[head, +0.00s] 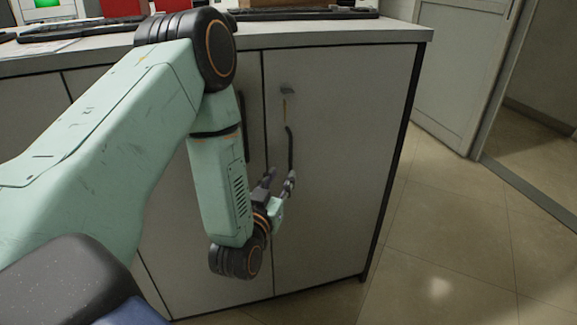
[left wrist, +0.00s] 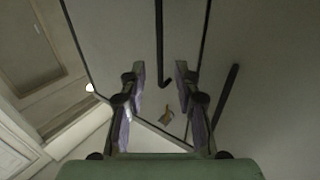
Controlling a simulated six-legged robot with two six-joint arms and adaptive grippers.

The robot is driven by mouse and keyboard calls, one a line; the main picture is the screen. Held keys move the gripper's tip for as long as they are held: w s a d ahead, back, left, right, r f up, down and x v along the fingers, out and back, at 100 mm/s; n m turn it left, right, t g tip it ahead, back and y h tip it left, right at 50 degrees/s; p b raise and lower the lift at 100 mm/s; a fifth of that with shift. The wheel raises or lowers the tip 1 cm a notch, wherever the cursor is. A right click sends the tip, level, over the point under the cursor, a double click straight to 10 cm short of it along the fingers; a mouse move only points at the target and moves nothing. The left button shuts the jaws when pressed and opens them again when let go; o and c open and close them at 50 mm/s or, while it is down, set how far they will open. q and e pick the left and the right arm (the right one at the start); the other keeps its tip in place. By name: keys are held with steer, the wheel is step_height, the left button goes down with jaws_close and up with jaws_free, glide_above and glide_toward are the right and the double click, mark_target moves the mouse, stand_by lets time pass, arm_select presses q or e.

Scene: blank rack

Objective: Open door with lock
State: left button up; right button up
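The grey cabinet door (head: 340,170) is shut, with a dark upright handle (head: 290,150) near its left edge. A small dark lock (head: 287,91) sits above the handle, with a thin brownish piece hanging under it. My left gripper (head: 280,178) is at the handle's lower end, its fingers apart. In the left wrist view the open fingers (left wrist: 160,78) stand on either side of the handle (left wrist: 159,40), with no visible grip on it. A small brass-coloured piece (left wrist: 166,116) shows beyond the handle's end; I cannot tell exactly what it is. My right gripper is out of view.
The counter top (head: 330,35) above carries keyboards and other items. A neighbouring door with its own dark handle is partly hidden by my left arm. Open tiled floor (head: 450,230) lies to the right, with a white room door (head: 455,75) behind.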

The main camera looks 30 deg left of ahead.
mark_target(290, 161)
arm_select(q)
steer(key=b+x, duration=0.1)
steer(key=x, duration=0.5)
steer(key=shift+w+f+b, duration=0.1)
steer(key=shift+w+b, duration=0.2)
steer(key=shift+b, duration=0.1)
steer(key=shift+c, duration=0.3)
jaws_close()
